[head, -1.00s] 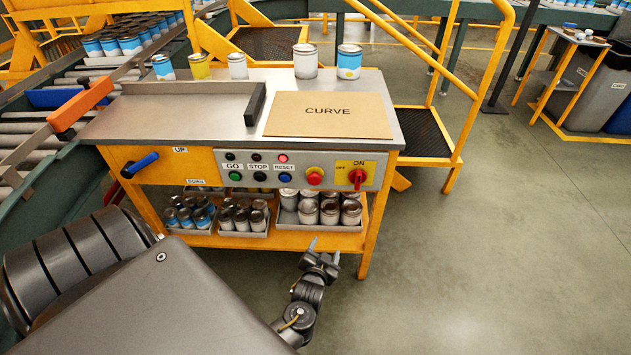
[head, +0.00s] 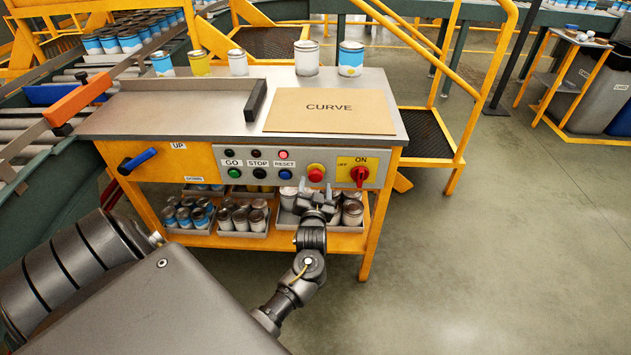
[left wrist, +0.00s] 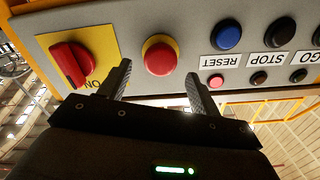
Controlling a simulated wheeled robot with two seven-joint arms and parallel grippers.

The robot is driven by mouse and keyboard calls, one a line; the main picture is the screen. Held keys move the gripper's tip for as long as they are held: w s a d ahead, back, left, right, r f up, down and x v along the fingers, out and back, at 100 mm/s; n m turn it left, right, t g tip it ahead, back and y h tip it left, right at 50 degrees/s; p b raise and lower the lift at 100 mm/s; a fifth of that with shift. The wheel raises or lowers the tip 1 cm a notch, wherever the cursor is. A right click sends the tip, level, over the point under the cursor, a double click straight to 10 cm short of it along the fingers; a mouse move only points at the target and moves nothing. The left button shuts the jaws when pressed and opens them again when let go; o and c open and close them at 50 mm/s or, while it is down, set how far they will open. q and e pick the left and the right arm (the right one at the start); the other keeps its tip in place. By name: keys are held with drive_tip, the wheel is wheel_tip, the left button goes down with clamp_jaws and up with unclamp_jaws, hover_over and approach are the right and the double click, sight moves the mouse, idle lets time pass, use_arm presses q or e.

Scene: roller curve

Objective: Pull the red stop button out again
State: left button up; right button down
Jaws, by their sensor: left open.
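The red stop button (head: 315,170) sits in a yellow ring on the grey control panel, left of the red ON/OFF switch (head: 360,174). In the left wrist view the button (left wrist: 160,57) shows as a round red cap, seen upside down, with the red switch (left wrist: 72,64) to its left. My left gripper (head: 316,186) is just below and in front of the button. In the left wrist view its fingers (left wrist: 160,79) are spread, one to each side below the button, with nothing between them. I cannot tell how far out the button stands. My right gripper is not in view.
Green, black and blue buttons (head: 284,175) and small lamps, one lit red, are left of the stop button. A shelf with trays of cans (head: 237,219) is under the panel. The bench top (head: 185,120) bears a CURVE board (head: 330,118). Floor to the right is clear.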

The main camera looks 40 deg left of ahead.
sight(316, 174)
use_arm(q)
drive_tip(key=shift+x, duration=1.45)
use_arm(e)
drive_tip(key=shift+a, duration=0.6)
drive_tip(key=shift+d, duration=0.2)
